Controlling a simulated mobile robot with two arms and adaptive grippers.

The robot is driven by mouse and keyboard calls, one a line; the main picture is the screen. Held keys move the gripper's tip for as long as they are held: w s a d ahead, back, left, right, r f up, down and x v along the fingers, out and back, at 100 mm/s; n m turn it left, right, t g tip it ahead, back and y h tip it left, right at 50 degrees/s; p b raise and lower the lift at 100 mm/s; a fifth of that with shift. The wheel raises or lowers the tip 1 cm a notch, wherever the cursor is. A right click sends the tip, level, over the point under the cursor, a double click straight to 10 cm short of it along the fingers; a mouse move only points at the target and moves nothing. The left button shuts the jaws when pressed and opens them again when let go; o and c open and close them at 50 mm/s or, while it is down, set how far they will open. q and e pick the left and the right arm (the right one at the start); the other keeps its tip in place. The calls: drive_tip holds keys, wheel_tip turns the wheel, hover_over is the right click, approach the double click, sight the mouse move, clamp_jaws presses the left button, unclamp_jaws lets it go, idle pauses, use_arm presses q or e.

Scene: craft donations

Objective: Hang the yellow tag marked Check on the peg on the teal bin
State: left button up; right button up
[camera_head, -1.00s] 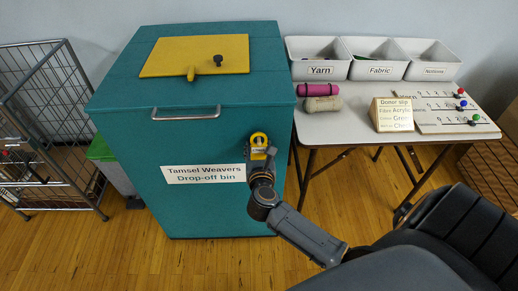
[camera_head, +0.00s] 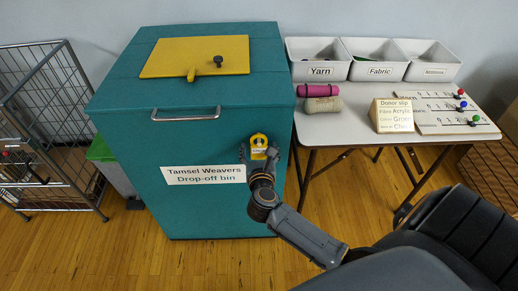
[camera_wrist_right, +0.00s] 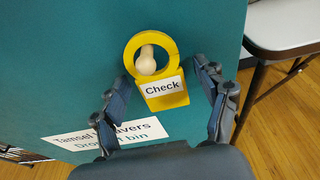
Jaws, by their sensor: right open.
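The teal bin (camera_head: 205,120) stands in the middle of the head view. The yellow tag marked Check (camera_wrist_right: 162,92) is against its front, near the right edge; it shows small in the head view (camera_head: 258,141). The pale, round-headed peg (camera_wrist_right: 146,62) shows inside the tag's ring, so the ring is around the peg. The tag is slightly tilted in the wrist view. My right gripper (camera_wrist_right: 167,74) is open, with one finger on each side of the tag and visible gaps between. In the head view, this gripper (camera_head: 260,152) is just below the ring. My left gripper is out of view.
A table (camera_head: 360,98) to the right holds labelled white bins (camera_head: 320,69), a pink roll (camera_head: 318,90), a beige roll (camera_head: 323,104), a donor slip stand (camera_head: 393,116) and a slider board (camera_head: 450,112). A wire cage (camera_head: 45,110) stands left. Bare floor lies in front.

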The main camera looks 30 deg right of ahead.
drive_tip(key=v, duration=1.2)
drive_tip(key=s+a+f+n+y+p, duration=0.1)
drive_tip(key=s+a+f+n+y, duration=0.15)
drive_tip(key=f+n, duration=0.7)
drive_tip(key=s+a+f+n+y+p, duration=0.1)
drive_tip(key=a+f+n+y, duration=0.2)
drive_tip(key=f+n, duration=0.6)
drive_tip(key=s+a+f+n+y+p, duration=0.1)
drive_tip(key=a+f+n+y, duration=0.2)
drive_tip(key=f+n, duration=0.55)
drive_tip(key=s+f+n+g+y+p, duration=0.1)
drive_tip(key=s+f+n+g, duration=0.6)
drive_tip(key=s+f+n, duration=0.6)
drive_tip(key=s+d+f+n+g, duration=0.2)
drive_tip(key=s, duration=0.7)
drive_tip(key=s+d+f+n+g+h+p, duration=0.1)
drive_tip(key=s+d+f+n+g, duration=0.1)
drive_tip(key=s, duration=0.6)
drive_tip(key=shift+s+d+f+n+g, duration=0.4)
drive_tip(key=shift+d+f+g, duration=0.1)
drive_tip(key=shift+d+g, duration=0.1)
